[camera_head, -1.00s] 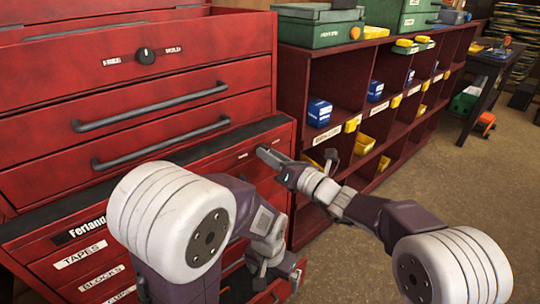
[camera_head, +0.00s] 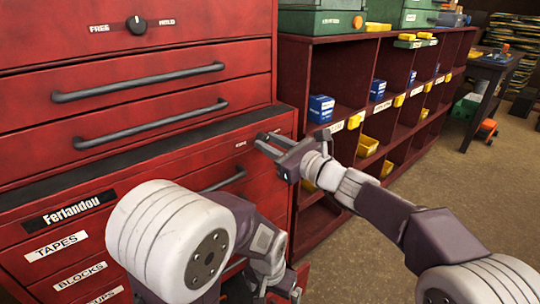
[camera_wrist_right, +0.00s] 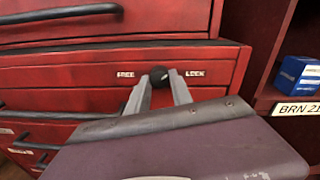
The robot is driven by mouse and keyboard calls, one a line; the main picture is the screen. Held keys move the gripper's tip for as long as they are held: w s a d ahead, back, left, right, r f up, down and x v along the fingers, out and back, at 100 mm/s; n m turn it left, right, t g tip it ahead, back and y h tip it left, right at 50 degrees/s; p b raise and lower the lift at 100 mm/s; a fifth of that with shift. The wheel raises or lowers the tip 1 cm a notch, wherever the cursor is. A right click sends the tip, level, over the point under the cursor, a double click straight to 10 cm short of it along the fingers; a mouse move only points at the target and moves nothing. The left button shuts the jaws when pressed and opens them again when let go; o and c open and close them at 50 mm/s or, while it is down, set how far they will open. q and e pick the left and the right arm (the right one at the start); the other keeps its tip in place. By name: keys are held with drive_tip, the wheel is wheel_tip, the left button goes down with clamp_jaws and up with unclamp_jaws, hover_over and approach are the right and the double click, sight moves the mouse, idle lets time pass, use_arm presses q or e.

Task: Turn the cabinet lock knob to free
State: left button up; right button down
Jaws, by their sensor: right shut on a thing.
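The dark round lock knob (camera_wrist_right: 158,76) is on the red cabinet's (camera_wrist_right: 90,75) front, between a FREE label (camera_wrist_right: 125,74) on its left and a LOCK label (camera_wrist_right: 194,73) on its right. My right gripper (camera_wrist_right: 160,90) has one finger on each side of the knob and is shut on it. In the head view, the right gripper (camera_head: 266,142) is at the cabinet's upper right corner and hides the knob. I cannot tell which way the knob points. My left gripper (camera_head: 284,288) hangs low by the cabinet front; its jaws are unclear.
A second knob (camera_head: 136,25), labelled FREE and HOLD, is on the upper red chest. Drawer handles (camera_head: 140,82) stick out below it. A red shelf unit (camera_head: 345,85) with blue boxes and yellow bins stands to the right. The floor (camera_head: 470,190) at right is open.

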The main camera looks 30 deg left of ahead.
drive_tip(key=n+b, duration=0.8)
drive_tip(key=n, duration=0.2)
drive_tip(key=shift+t, duration=0.3)
drive_tip(key=shift+r, duration=0.1)
idle(0.3)
drive_tip(key=c, duration=1.1)
unclamp_jaws()
drive_tip(key=shift+h, duration=0.3)
drive_tip(key=shift+c, duration=0.2)
drive_tip(key=b+v, duration=0.1)
drive_tip(key=v, duration=0.8)
